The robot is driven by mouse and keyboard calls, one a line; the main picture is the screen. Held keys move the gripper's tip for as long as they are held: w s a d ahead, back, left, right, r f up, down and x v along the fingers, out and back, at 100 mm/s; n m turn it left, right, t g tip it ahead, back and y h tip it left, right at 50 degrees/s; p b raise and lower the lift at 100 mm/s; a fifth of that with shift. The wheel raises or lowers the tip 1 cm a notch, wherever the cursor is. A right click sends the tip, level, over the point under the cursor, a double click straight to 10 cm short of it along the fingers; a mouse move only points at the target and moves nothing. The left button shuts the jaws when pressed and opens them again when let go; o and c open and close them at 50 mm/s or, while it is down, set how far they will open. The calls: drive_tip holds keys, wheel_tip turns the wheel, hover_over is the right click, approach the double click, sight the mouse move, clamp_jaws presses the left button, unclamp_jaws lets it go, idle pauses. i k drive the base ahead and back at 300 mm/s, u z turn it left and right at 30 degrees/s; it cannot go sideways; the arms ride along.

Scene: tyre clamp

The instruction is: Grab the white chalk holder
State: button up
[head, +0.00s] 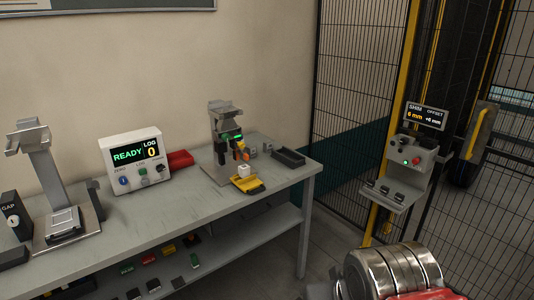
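A small white block (244,169) sits by a yellow base (247,185) on the workbench, in front of a grey stand (219,150). It may be the white chalk holder; it is too small to tell for certain. The stand holds a dark device with a small green display and orange parts just above and behind the block. My gripper is not in view.
The workbench (150,232) has clear room in front. A READY display box (137,161), a red box (180,160) and a dark tray (288,158) stand on it. Mesh fencing (358,80) is behind. A shim offset station (412,160) stands right. Shiny metal cylinders (392,272) are at bottom right.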

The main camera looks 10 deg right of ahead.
sight(244, 170)
drive_tip(key=u, duration=0.4)
drive_tip(key=i, duration=0.9)
drive_tip(key=u, duration=0.6)
drive_tip(key=i, duration=0.75)
drive_tip(key=z, duration=0.05)
